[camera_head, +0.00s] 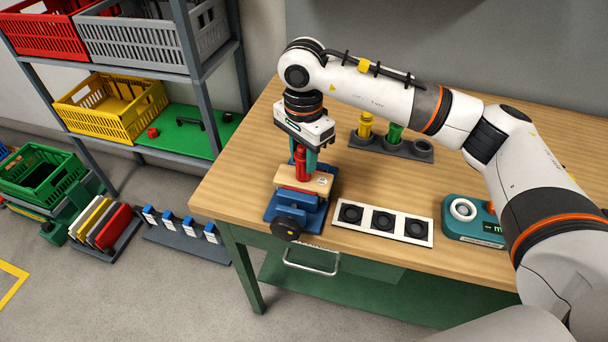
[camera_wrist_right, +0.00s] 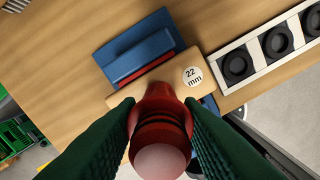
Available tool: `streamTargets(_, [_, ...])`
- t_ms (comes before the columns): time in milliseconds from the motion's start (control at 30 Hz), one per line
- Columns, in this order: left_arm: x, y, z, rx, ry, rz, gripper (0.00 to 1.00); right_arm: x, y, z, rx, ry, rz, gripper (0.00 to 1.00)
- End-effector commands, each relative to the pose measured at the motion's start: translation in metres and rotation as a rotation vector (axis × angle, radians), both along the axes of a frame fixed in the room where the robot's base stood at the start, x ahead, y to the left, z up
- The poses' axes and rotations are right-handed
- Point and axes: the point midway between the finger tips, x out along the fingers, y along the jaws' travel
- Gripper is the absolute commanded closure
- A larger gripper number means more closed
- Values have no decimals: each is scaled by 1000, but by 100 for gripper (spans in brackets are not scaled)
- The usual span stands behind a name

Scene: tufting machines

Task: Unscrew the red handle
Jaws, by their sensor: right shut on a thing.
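The red handle (camera_head: 301,163) stands upright on a wooden block (camera_head: 318,185) held in a blue vise (camera_head: 327,203) near the left front of the workbench. The block carries a round "22 mm" label, readable in the right wrist view (camera_wrist_right: 193,76). My right gripper (camera_head: 304,152) points down from above and is shut on the red handle. In the right wrist view the red handle (camera_wrist_right: 160,130) sits between the two green fingers, which touch its sides. The handle hides its own base and the hole beneath it. My left gripper is not in view.
A white strip with three black round sockets (camera_head: 382,220) lies right of the vise. Behind it is a dark holder (camera_head: 418,151) with a yellow piece (camera_head: 366,128) and a green piece (camera_head: 394,135). A teal device (camera_head: 470,222) stands at right. A shelf with crates (camera_head: 107,105) is left.

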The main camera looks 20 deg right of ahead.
Motion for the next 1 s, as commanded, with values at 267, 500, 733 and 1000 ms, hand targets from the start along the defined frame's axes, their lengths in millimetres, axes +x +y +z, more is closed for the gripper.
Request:
streamTargets(267, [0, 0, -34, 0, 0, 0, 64, 0, 0, -3, -2, -2, 418, 87])
streamTargets(500, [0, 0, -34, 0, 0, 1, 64, 0, 0, 0, -1, 3, 512, 87])
streamTargets(733, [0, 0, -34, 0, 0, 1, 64, 0, 0, 0, 0, 2, 510, 65])
streamTargets(1000, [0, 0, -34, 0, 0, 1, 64, 0, 0, 1, -1, 1, 508, 53])
